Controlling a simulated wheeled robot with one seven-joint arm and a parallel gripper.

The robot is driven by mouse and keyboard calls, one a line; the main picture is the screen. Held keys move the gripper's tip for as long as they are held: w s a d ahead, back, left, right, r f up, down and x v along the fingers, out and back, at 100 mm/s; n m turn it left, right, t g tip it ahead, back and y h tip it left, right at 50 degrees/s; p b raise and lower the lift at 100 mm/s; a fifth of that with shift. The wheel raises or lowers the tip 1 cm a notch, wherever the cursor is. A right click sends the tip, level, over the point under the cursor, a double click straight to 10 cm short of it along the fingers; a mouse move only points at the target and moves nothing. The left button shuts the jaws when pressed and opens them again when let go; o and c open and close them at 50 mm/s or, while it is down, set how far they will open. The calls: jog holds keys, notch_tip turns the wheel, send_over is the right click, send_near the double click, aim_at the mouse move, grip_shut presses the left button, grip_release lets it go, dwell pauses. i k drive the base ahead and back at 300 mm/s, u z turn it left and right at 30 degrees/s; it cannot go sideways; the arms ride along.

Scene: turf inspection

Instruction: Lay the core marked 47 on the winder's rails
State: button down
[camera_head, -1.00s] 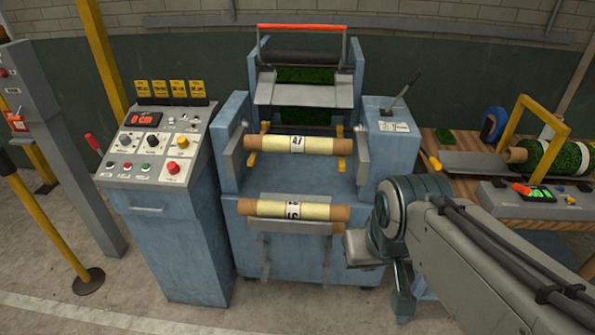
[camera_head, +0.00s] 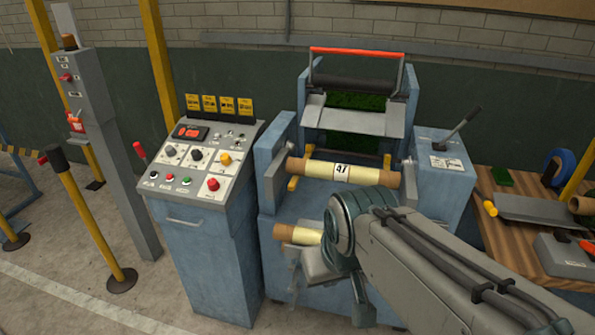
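The core marked 47 (camera_head: 357,174), a cream roll with brown ends and a black-on-white label, lies crosswise in the blue winder (camera_head: 268,158). It appears to rest across the two yellow rails, of which the left rail (camera_head: 293,183) shows at its left end. A second cream core (camera_head: 298,234) lies lower, at the winder's front. My arm hides its right part and label now; its number is unclear in the earlier frame. My arm crosses the lower right, its joint in front of the winder. I cannot make out my gripper's fingertips.
A grey-blue control console (camera_head: 205,215) stands left of the winder. A grey post (camera_head: 105,145) and a yellow barrier post (camera_head: 95,225) stand farther left. A wooden bench (camera_head: 520,245) with a grey plate is at right.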

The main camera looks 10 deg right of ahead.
aim_at(314, 169)
jog(key=u, duration=0.2)
jog(key=i, duration=0.7)
jog(key=z, duration=0.55)
jog(key=i, duration=0.75)
jog(key=z, duration=0.6)
